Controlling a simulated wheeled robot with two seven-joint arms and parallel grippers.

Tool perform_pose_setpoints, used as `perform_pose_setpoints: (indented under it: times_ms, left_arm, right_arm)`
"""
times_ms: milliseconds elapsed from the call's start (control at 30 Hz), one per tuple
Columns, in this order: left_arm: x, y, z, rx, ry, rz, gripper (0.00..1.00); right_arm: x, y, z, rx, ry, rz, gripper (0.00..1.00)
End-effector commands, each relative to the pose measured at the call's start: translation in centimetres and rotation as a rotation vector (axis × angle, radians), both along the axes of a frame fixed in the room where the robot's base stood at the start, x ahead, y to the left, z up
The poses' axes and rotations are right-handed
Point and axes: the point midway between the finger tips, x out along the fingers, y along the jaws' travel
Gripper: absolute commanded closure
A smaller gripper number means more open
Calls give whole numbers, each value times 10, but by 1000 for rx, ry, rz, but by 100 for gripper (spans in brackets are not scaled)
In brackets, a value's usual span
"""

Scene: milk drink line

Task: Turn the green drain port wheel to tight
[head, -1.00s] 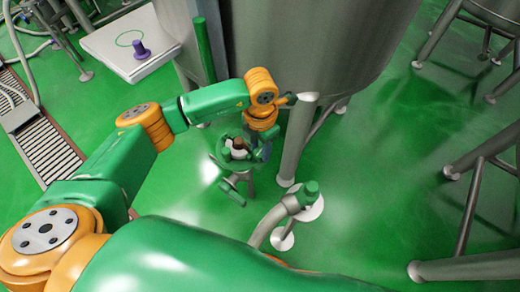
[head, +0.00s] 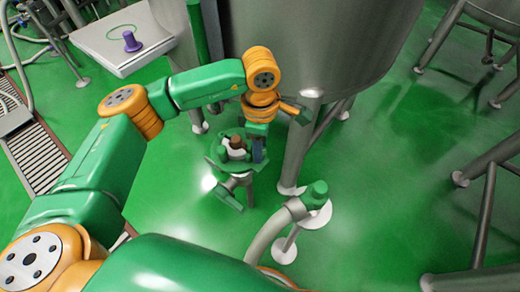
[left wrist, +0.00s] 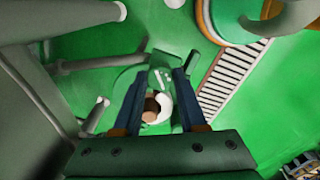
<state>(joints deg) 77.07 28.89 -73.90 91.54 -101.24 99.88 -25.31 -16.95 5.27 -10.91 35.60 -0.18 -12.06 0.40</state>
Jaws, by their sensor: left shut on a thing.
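The green drain port wheel (head: 218,152) sits low beside the big tank, on a grey pipe fitting. A brown knob and a white curved piece show at its middle. In the left wrist view the wheel (left wrist: 128,82) is seen from above, partly hidden by my fingers. My left gripper (head: 258,150) points down at the wheel's right side in the head view. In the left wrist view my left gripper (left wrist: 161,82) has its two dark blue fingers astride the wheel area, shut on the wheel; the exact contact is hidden. My right gripper is not in view.
The steel tank (head: 315,45) and its leg (head: 298,145) stand close to the wheel. A bent pipe with a green cap (head: 317,190) rises nearby. A white stand (head: 105,50) with a purple knob (head: 131,41) is at upper left.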

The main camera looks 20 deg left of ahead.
Motion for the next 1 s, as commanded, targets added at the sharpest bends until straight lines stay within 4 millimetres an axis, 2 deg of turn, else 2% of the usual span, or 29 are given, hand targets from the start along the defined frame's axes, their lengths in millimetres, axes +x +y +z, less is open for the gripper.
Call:
perform_pose_setpoints:
  times_ms: [33, 300, 600, 1000]
  left_arm:
    - [1, -1, -3, -3, -4, -42, 100]
    - [0, -1, -2, -3, -3, -294, 100]
    - [-1, -1, -2, -2, -3, -526, 100]
    - [-2, -1, -1, -1, -1, -686, 100]
  right_arm:
    - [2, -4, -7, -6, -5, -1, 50]
    - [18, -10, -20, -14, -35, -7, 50]
    - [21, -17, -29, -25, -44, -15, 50]
    - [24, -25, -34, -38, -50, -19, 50]
